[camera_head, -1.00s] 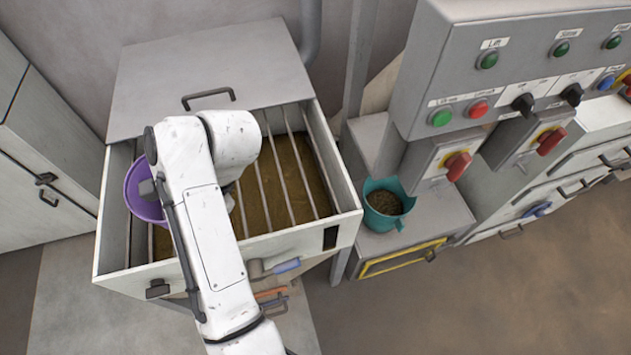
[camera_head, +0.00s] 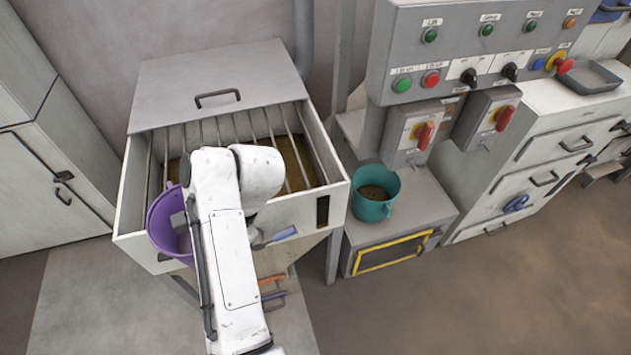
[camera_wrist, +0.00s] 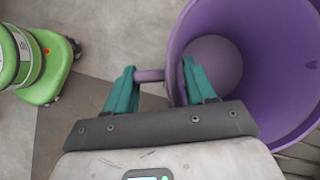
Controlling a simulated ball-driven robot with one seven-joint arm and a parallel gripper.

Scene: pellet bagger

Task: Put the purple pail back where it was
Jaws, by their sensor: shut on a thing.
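The purple pail (camera_head: 163,222) is at the front left corner of the grated hopper (camera_head: 130,195) in the head view, partly hidden by my white arm. In the wrist view the pail (camera_wrist: 262,60) fills the right side; its inside looks empty. My gripper (camera_wrist: 150,78) has teal fingers, one on each side of the pail's short purple handle (camera_wrist: 150,75), and is shut on it. The fingers are hidden behind my arm in the head view. The pail appears held up, with its mouth towards the wrist camera.
The hopper holds brown material under bars; its lid (camera_head: 215,75) is behind. A teal pail (camera_head: 374,205) with pellets stands on a grey ledge to the right, under a control panel (camera_head: 465,60). Grey cabinets (camera_head: 50,180) stand left. The floor (camera_head: 80,310) in front is clear at left.

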